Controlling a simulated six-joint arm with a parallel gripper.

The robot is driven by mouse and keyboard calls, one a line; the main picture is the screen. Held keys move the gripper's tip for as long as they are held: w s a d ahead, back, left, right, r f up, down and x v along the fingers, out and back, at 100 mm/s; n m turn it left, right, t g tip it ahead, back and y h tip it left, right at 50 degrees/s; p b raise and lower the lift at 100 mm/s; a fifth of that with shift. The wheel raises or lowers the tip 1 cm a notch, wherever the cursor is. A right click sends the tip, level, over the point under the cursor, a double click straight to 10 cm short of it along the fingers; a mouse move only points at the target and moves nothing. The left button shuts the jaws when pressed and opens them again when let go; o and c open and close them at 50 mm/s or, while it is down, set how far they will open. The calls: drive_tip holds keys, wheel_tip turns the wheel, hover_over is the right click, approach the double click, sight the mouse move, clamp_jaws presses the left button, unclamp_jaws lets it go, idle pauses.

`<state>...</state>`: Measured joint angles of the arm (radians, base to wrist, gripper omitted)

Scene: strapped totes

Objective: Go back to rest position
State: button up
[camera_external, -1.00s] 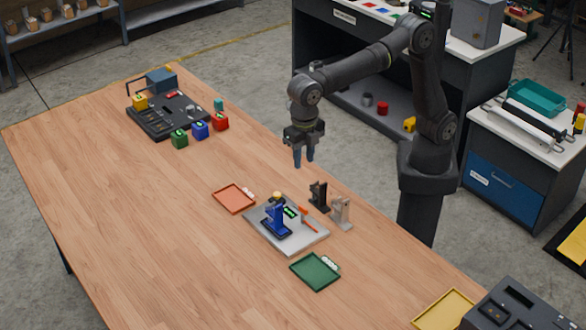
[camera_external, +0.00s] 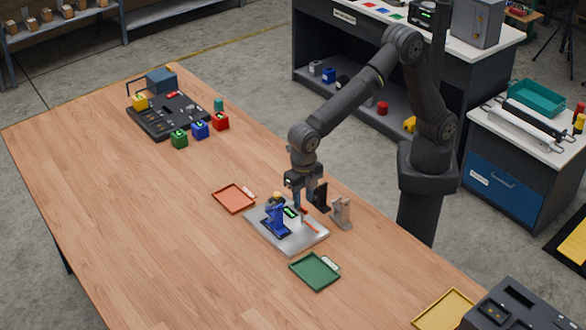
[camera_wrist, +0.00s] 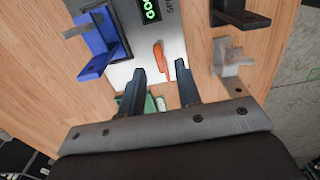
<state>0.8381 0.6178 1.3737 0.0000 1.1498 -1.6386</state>
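My gripper (camera_external: 303,203) points down over the back right part of the grey plate (camera_external: 262,237). In the wrist view my gripper (camera_wrist: 160,69) has its two fingers apart, with nothing held between them. An orange piece (camera_wrist: 161,60) lies beyond the gap between the fingertips; it also shows on the plate in the external view (camera_external: 311,227). A blue stand (camera_external: 277,220) is upright on the plate, left of my gripper; it also shows in the wrist view (camera_wrist: 102,42).
A black bracket (camera_external: 321,196) and a grey bracket (camera_external: 341,213) stand close on the right. An orange tray (camera_external: 234,198) and a green tray (camera_external: 315,272) flank the plate. Coloured blocks and a black rack (camera_external: 160,128) are at the far left. The table's left middle is clear.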

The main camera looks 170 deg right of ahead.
drive_tip(key=shift+f, duration=1.5)
